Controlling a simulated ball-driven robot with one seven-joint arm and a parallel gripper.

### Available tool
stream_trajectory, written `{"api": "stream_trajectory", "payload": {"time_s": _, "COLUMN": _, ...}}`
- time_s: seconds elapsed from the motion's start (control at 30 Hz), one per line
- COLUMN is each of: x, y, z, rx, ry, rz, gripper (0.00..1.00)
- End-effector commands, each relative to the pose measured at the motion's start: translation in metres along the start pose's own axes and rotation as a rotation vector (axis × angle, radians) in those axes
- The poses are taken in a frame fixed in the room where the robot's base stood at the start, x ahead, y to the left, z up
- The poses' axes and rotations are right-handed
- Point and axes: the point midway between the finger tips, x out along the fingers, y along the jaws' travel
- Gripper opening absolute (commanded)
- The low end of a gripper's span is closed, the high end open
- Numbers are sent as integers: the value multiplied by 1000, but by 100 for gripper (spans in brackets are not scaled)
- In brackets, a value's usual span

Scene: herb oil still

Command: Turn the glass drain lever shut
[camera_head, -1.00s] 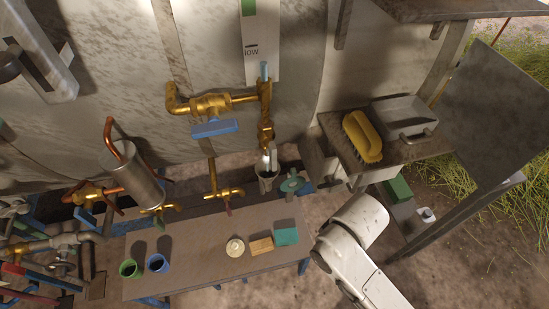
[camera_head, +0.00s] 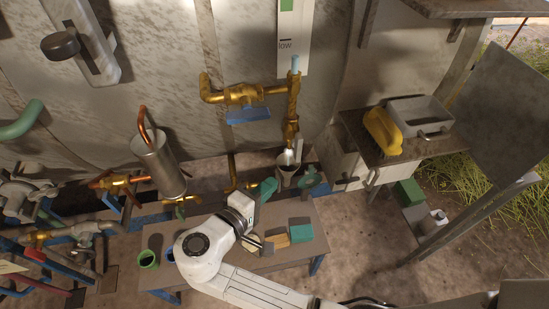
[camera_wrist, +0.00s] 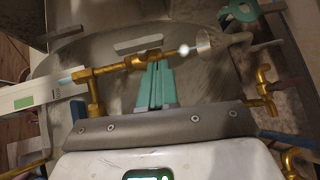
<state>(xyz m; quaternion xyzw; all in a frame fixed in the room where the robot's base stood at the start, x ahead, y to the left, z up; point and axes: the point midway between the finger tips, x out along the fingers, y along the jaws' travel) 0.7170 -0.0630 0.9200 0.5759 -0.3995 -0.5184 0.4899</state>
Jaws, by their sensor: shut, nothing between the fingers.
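The brass drain pipe (camera_head: 293,112) runs down below the gauge glass (camera_head: 295,64) to a bright outlet over a metal cup (camera_head: 284,168). In the wrist view the drain pipe (camera_wrist: 136,63) lies across the picture. A flat grey lever (camera_wrist: 138,44), which looks like the drain lever, lies roughly along the pipe, a little apart from it. In the head view it is hard to make out. My gripper (camera_head: 270,186) is shut and empty, below and left of the cup in the picture. Its teal fingers (camera_wrist: 156,75) point at the pipe in the wrist view; I cannot tell whether they touch it.
A brass valve with a blue handle (camera_head: 248,115) sits left of the drain pipe. A teal handwheel (camera_head: 310,178) is right of the cup. The low bench (camera_head: 300,245) holds cups and blocks.

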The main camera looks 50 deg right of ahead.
Motion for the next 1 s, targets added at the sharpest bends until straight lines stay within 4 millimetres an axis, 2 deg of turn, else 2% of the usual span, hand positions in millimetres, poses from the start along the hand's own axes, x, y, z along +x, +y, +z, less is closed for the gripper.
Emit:
{"api": "stream_trajectory", "payload": {"time_s": 0.03, "x": -11, "y": 9, "z": -10, "rx": 2, "ry": 14, "rz": 64, "gripper": 0}}
{"api": "stream_trajectory", "payload": {"time_s": 0.17, "x": -30, "y": 24, "z": -24, "rx": 9, "ry": 37, "rz": 178, "gripper": 0}}
{"api": "stream_trajectory", "payload": {"time_s": 0.33, "x": -29, "y": 32, "z": -27, "rx": 12, "ry": 40, "rz": 212, "gripper": 0}}
{"api": "stream_trajectory", "payload": {"time_s": 0.47, "x": -11, "y": 36, "z": -27, "rx": 12, "ry": 39, "rz": 210, "gripper": 0}}
{"api": "stream_trajectory", "payload": {"time_s": 0.87, "x": 65, "y": 52, "z": -29, "rx": 11, "ry": 38, "rz": 208, "gripper": 0}}
{"api": "stream_trajectory", "payload": {"time_s": 1.0, "x": 78, "y": 55, "z": -14, "rx": 11, "ry": 40, "rz": 208, "gripper": 0}}
